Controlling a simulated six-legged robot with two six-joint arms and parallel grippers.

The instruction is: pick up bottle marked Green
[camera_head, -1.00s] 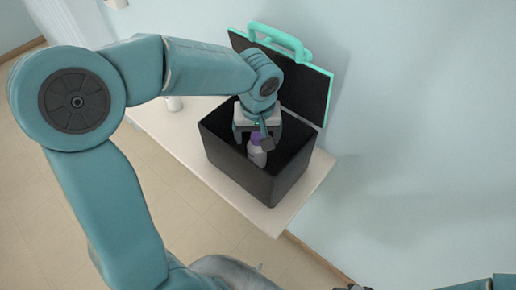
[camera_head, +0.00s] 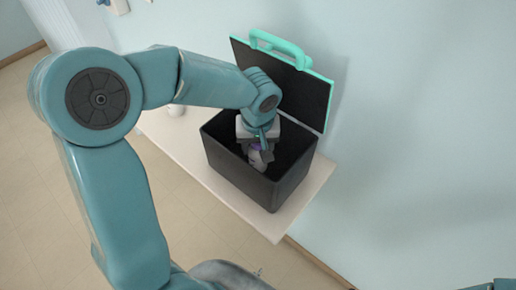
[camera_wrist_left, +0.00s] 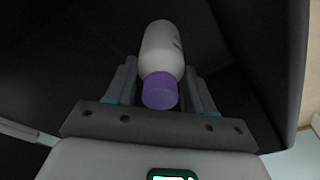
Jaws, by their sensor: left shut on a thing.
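A white bottle with a purple cap (camera_head: 258,161) is inside the black box, partly hidden by my gripper. It also shows in the left wrist view (camera_wrist_left: 162,52), lying between the fingers with its cap toward the palm. No label wording can be read on it. My left gripper (camera_head: 257,148) reaches down into the box and is shut on this bottle. In the head view the bottle looks slightly tilted. Whether it touches the box floor cannot be told. My right gripper is not in view; only a bit of its arm shows at the bottom right edge.
The black box (camera_head: 237,176) stands on a pale table (camera_head: 188,158), with its lid (camera_head: 313,92) open toward the wall and a turquoise handle (camera_head: 280,47) on top. Tabletop left of the box is clear.

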